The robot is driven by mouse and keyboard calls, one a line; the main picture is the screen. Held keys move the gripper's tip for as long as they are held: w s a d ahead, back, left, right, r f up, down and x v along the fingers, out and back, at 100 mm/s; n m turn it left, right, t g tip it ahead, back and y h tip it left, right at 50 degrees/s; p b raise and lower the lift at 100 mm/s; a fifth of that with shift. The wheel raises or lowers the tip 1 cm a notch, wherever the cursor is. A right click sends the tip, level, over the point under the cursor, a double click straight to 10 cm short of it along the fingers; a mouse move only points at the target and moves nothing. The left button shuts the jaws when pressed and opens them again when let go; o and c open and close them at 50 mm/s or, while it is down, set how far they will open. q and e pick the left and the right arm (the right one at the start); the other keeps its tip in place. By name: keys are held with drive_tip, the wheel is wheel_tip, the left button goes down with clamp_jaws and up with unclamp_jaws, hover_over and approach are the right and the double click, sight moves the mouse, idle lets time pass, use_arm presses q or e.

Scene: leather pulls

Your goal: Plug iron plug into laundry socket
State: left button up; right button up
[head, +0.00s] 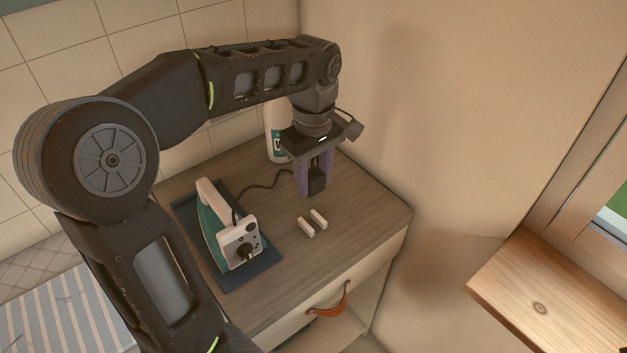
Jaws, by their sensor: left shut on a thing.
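The iron (222,228), white and teal, rests on a dark blue mat (262,272) on the wooden cabinet top. Its dark cord (262,186) runs back and right towards my left gripper. My left gripper (315,186) points down over the right part of the cabinet top, with its purple fingers shut on the iron plug (317,181), a small black block. I cannot tell whether the plug touches the top. I cannot make out a laundry socket; the gripper and arm hide part of the wall behind. My right gripper is not in view.
Two small white blocks (306,227) lie just in front of the gripper. A white bottle with a green label (274,145) stands behind, partly hidden by my gripper. The cabinet's drawer has a leather pull (331,302). A wooden ledge (540,300) juts out at right.

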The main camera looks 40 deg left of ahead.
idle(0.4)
